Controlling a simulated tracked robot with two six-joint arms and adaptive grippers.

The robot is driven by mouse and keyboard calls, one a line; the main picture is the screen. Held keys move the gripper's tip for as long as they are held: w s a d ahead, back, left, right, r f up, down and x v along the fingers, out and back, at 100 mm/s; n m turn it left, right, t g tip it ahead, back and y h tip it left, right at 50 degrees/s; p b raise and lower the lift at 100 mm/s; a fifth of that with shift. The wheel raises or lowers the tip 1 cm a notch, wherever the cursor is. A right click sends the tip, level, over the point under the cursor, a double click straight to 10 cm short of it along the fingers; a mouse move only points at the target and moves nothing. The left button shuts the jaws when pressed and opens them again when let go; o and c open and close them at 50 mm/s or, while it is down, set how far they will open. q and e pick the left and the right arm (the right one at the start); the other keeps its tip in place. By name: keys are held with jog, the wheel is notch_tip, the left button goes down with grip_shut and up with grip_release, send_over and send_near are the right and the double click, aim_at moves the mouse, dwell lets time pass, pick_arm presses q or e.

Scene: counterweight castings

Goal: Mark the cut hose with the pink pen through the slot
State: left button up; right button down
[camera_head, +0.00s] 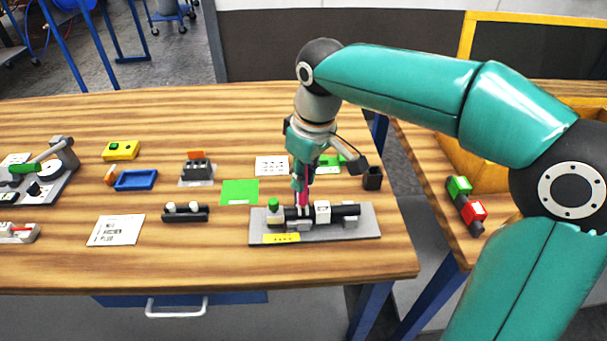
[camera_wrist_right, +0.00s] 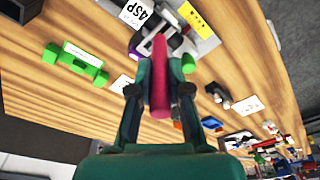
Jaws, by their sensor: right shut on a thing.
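My right gripper (camera_head: 301,180) is shut on the pink pen (camera_head: 304,197) and holds it upright, tip down, over the grey fixture plate (camera_head: 365,229). In the right wrist view the pink pen (camera_wrist_right: 160,75) sits between the two fingers (camera_wrist_right: 158,95). The black hose (camera_head: 345,212) lies along the fixture, with a white block marked in black (camera_head: 322,212) around it. The pen's lower end is at the fixture's left part, beside a green knob (camera_head: 273,205). I cannot tell whether the tip is in the slot or touches the hose. My left gripper is not in view.
A black cup (camera_head: 372,178) stands behind the fixture at right. A green mat (camera_head: 240,192), a black holder with white pieces (camera_head: 185,213) and a blue tray (camera_head: 136,180) lie to the left. The front table edge is clear.

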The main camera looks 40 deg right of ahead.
jog(key=shift+f, duration=0.35)
dwell(1.2)
jog(key=shift+r, duration=0.1)
jog(key=shift+r+p, duration=3.15)
jog(key=shift+r, duration=0.3)
